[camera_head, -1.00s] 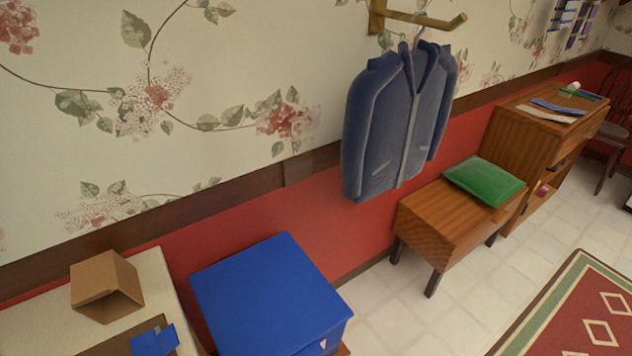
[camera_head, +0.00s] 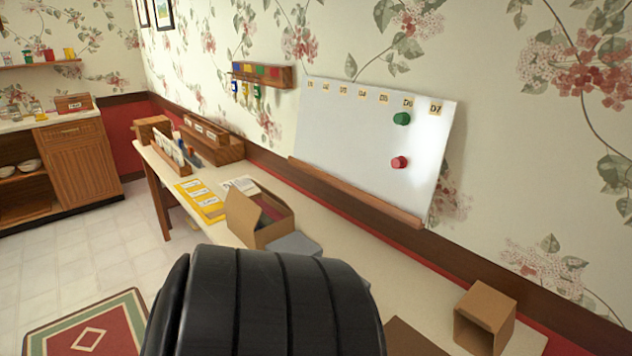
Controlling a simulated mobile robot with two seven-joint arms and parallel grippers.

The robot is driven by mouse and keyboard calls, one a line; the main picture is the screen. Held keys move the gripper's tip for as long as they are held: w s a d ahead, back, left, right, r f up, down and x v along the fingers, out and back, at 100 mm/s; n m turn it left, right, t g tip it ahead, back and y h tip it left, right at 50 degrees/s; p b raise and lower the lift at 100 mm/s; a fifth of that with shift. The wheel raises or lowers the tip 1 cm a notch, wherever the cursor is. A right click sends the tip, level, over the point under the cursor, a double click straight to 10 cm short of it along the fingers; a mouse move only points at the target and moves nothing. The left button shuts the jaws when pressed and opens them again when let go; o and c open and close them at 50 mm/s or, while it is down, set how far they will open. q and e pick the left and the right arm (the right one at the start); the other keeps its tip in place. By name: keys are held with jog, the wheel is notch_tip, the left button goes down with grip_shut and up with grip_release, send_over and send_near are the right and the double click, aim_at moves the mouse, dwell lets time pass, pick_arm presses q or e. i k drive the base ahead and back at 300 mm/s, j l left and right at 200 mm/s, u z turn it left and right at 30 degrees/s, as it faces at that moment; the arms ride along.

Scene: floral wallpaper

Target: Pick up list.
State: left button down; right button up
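I cannot tell for certain which paper is the list. A small white paper (camera_head: 238,186) lies on the long cream table (camera_head: 370,266), behind an open cardboard box (camera_head: 256,222). A yellow sheet (camera_head: 203,200) with pale labels lies flat to its left near the table's front edge. Neither of my grippers is in view. A large black ribbed part, apparently my own arm, fills the bottom middle and hides part of the table.
A whiteboard (camera_head: 352,135) with a green and a red magnet is on the wall above the table. Wooden organisers (camera_head: 212,140) stand at the far end. A smaller open box (camera_head: 485,318) is at the near right. Open tiled floor and a patterned rug (camera_head: 92,335) lie left.

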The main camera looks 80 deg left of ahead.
aim_at(244, 183)
jog(key=u, duration=3.1)
